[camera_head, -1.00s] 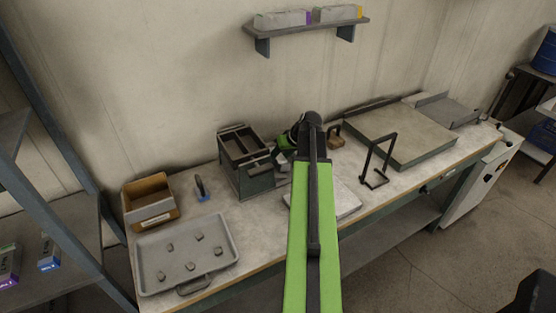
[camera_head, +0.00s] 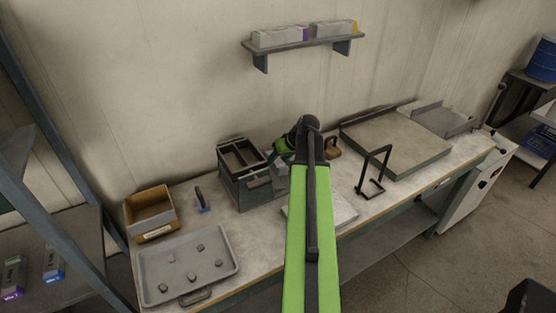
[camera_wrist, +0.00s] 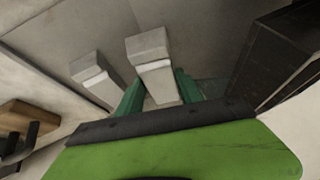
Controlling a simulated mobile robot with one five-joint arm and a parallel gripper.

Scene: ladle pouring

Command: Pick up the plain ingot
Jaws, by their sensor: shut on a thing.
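In the wrist view a pale grey ingot (camera_wrist: 150,62) with a stepped end stands between the green fingers of my gripper (camera_wrist: 160,92). The gripper is shut on this ingot. A second, similar grey ingot (camera_wrist: 92,74) lies just left of the fingers, outside them. I see no clear mark on either ingot, but the faces toward the fingers are partly hidden. In the head view my gripper (camera_head: 279,152) is small beside the dark box, mostly behind my arm, and the ingots cannot be made out there.
A dark open box (camera_head: 248,175) stands close left of the gripper; its side fills the wrist view's right. A wooden-handled object (camera_head: 331,147) is on the right. A black bent stand (camera_head: 374,172), a tray (camera_head: 150,262) with several lumps and a cardboard box (camera_head: 150,213) share the bench.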

